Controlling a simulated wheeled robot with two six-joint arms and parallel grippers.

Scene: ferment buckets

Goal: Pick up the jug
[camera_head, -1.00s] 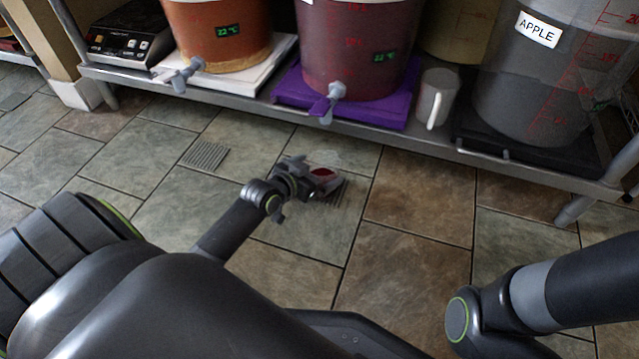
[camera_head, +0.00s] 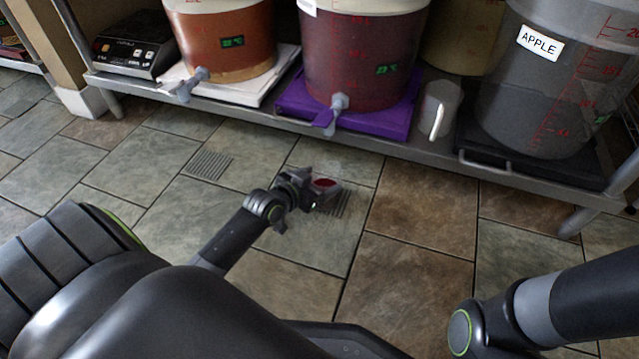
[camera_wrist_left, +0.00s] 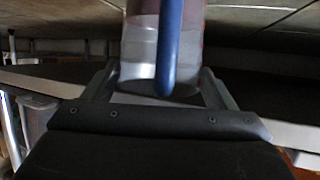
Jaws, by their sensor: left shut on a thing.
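A small clear jug (camera_head: 325,184) with red liquid at its bottom is at my left gripper (camera_head: 303,188), in the middle of the head view. The gripper is shut on it, in front of the shelf and seen over the tiled floor. In the left wrist view the clear jug (camera_wrist_left: 140,50) and its blue handle (camera_wrist_left: 169,45) stand between the fingers (camera_wrist_left: 160,90). The gripper hides part of the jug in the head view. My right arm shows at the lower right, but its gripper is outside the view.
The floor in front is clear.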

